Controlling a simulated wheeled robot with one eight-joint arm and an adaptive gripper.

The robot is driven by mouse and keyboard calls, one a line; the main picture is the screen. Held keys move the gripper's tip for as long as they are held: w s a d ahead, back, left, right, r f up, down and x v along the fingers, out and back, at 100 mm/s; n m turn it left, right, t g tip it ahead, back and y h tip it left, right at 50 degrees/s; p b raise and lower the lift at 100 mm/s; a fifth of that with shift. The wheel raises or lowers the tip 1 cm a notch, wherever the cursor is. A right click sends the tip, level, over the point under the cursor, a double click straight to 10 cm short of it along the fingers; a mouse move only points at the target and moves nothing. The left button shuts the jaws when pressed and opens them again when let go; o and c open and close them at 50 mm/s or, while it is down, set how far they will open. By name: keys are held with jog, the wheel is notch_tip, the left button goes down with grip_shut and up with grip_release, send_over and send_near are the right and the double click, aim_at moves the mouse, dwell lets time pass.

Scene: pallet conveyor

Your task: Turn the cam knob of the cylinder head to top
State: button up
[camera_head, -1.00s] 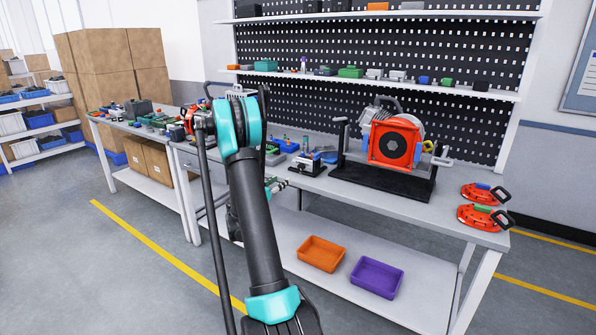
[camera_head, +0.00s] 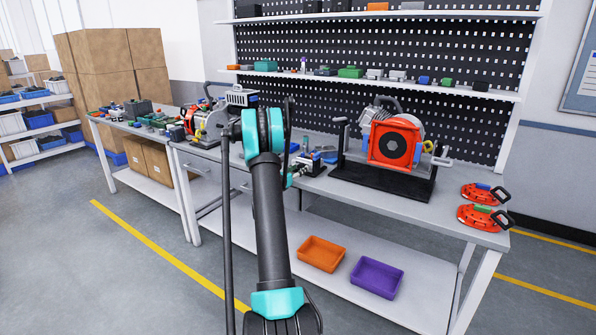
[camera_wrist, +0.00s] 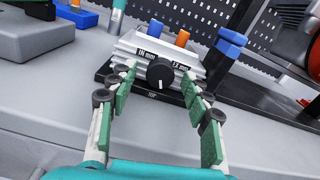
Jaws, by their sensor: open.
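The cylinder head (camera_wrist: 185,55) is a silver ribbed block on a dark base, with blue and orange pieces on top; it also shows on the bench in the head view (camera_head: 309,163). Its black round cam knob (camera_wrist: 160,72) faces me, with a white mark at its lower edge. Printed labels flank it, and a small one below is too blurred to read surely. My gripper (camera_wrist: 158,84) is open, its green-padded fingers spread left and right of the knob, with visible gaps. In the head view my arm partly hides my gripper.
A grey block (camera_wrist: 35,40) lies at the left. The red-fronted machine (camera_head: 395,145) stands to the right on its black base. The bench (camera_wrist: 60,105) before the block is clear.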

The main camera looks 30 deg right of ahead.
grip_shut()
jog(key=m, duration=0.4)
jog(key=shift+m, duration=0.4)
grip_release()
dwell(0.3)
jog(key=v, duration=1.2)
dwell(0.3)
